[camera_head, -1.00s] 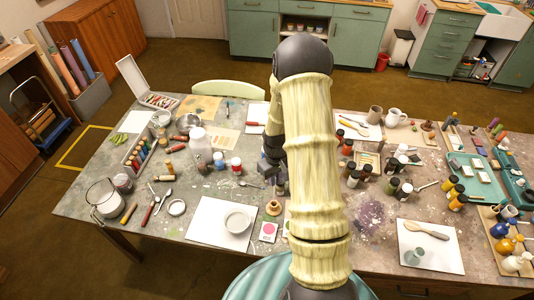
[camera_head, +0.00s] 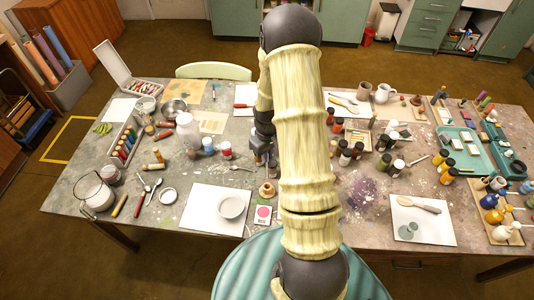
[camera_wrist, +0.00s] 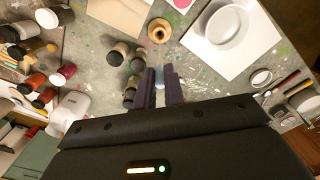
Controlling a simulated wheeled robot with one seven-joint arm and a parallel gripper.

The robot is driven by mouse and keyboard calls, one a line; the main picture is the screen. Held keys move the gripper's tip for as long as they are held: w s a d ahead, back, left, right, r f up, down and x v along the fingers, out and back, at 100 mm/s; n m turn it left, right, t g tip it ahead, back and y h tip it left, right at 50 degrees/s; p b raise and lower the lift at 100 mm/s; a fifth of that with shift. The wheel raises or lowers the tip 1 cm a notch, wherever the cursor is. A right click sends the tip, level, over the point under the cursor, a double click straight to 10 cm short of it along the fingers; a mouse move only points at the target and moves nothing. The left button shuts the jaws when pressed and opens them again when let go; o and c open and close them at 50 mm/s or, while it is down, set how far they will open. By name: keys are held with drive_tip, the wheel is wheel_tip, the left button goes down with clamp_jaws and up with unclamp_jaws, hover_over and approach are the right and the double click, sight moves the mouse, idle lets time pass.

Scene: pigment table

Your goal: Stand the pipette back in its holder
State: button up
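My gripper (camera_wrist: 160,88) hangs over the table with its two dark fingers a small gap apart. A small pale blue patch shows between them. I cannot tell whether it is the pipette, or whether the fingers grip it. In the head view my gripper (camera_head: 264,158) is partly hidden by my arm. A small round wooden piece with a central hole (camera_wrist: 159,31), perhaps the holder, stands on the table beyond the fingertips. It also shows in the head view (camera_head: 267,191), with nothing standing in it. I cannot make out the pipette clearly in either view.
Several dark-capped bottles (camera_wrist: 119,53) stand close beside the fingers. A white bowl (camera_head: 231,206) sits on a white sheet, and a pink-dotted card (camera_head: 262,215) lies near the wooden piece. Jars (camera_head: 225,149) stand behind to the left. Bare tabletop lies between.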

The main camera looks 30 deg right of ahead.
drive_tip(key=shift+f+b, duration=3.15)
drive_tip(key=shift+f, duration=1.45)
drive_tip(key=o, duration=0.6)
wheel_tip(320, 180, up, 17)
drive_tip(key=shift+r+b, duration=0.2)
drive_tip(key=shift+b, duration=1.05)
